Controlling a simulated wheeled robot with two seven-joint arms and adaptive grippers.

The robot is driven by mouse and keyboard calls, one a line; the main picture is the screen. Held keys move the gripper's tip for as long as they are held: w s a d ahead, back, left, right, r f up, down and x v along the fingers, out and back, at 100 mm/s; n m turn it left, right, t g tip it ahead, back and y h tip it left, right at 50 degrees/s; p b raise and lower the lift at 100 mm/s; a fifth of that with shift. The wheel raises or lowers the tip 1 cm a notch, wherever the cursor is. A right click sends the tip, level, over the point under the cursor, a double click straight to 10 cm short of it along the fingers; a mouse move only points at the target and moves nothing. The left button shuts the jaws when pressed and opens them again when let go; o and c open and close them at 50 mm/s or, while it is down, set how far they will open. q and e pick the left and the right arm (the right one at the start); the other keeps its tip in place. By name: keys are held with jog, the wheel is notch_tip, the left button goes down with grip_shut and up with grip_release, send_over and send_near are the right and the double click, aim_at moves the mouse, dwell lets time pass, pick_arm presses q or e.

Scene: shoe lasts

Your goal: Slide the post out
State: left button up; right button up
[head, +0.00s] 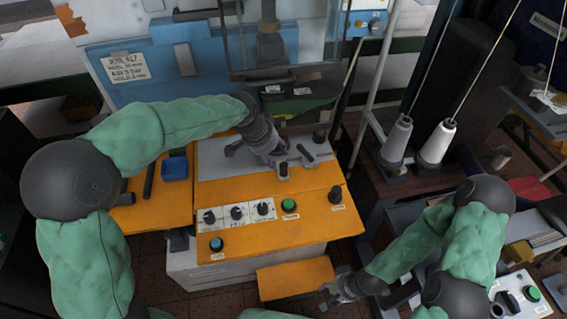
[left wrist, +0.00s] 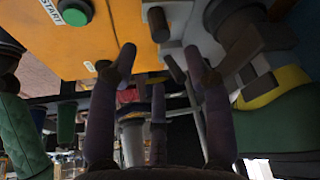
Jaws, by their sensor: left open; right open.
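An orange machine table (head: 285,228) carries a grey plate (head: 215,170). My left gripper (head: 277,160) is over the plate's right part, with its fingers open. Short dark posts stand by its fingertips; one small dark post (head: 305,153) is just right of them. I cannot tell for certain which is the task's post. In the left wrist view, a short grey post (left wrist: 158,24) shows beyond and between the open fingers (left wrist: 162,62). A darker peg (left wrist: 175,68) is close to the right finger; contact is unclear. My right gripper (head: 335,291) is open and empty, low in front of the table.
A black knob (head: 335,194) and a green button (head: 289,205) are on the orange top, near white-labelled dials (head: 237,213). A blue tray (head: 175,168) lies left. A clear guard (head: 285,45) stands behind. Thread cones (head: 436,142) stand at right.

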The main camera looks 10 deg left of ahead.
aim_at(282, 165)
pick_arm(q)
jog(key=b+x, duration=0.2)
jog(key=x, duration=0.7)
jog(key=shift+f+b, duration=0.3)
jog(key=shift+b, duration=0.1)
grip_shut()
